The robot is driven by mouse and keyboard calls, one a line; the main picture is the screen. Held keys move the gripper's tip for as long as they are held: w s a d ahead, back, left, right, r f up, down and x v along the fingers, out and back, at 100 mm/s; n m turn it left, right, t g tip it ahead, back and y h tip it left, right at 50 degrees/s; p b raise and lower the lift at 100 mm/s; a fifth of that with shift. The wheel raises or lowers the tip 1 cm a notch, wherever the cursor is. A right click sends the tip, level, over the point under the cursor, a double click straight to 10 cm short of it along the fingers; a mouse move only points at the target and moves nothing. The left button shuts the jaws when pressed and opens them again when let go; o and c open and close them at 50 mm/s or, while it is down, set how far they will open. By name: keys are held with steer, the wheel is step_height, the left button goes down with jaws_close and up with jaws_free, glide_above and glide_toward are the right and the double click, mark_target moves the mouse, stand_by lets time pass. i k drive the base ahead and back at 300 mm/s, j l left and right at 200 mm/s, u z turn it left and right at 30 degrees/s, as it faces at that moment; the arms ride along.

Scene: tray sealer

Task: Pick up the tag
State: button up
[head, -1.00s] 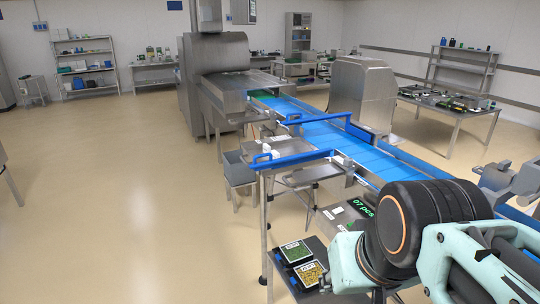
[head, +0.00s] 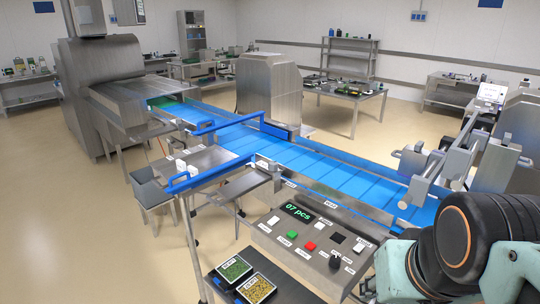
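I cannot single out the tag with certainty. Several small white labels sit on the sloped steel control panel (head: 285,262), beside its buttons and knob. Two packed trays, a green-filled tray (head: 233,270) and a yellow-filled tray (head: 257,288), lie at the bottom of the picture and carry small white labels too. A few small white pieces (head: 181,166) stand at the steel table left of the conveyor, too small to make out. My arm fills the lower right corner; its gripper end does not show.
A blue conveyor belt (head: 330,168) runs from the steel sealer (head: 112,95) at back left toward the right. Blue guide rails (head: 212,174) cross its near side. A grey clamp-like device (head: 428,165) stands at right. Open floor lies to the left.

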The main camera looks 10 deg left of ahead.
mark_target(194, 171)
steer(key=i+j+z, duration=0.15)
steer(key=j+z, duration=0.15)
steer(key=i+j+z, duration=0.1)
steer(key=j+z, duration=0.15)
steer(key=i+j+z, duration=0.1)
steer(key=j+z, duration=0.15)
steer(key=j, duration=0.5)
steer(key=j+z, duration=0.3)
steer(key=j, duration=0.5)
steer(key=j+z, duration=0.15)
steer(key=j, duration=2.15)
steer(key=i, duration=0.05)
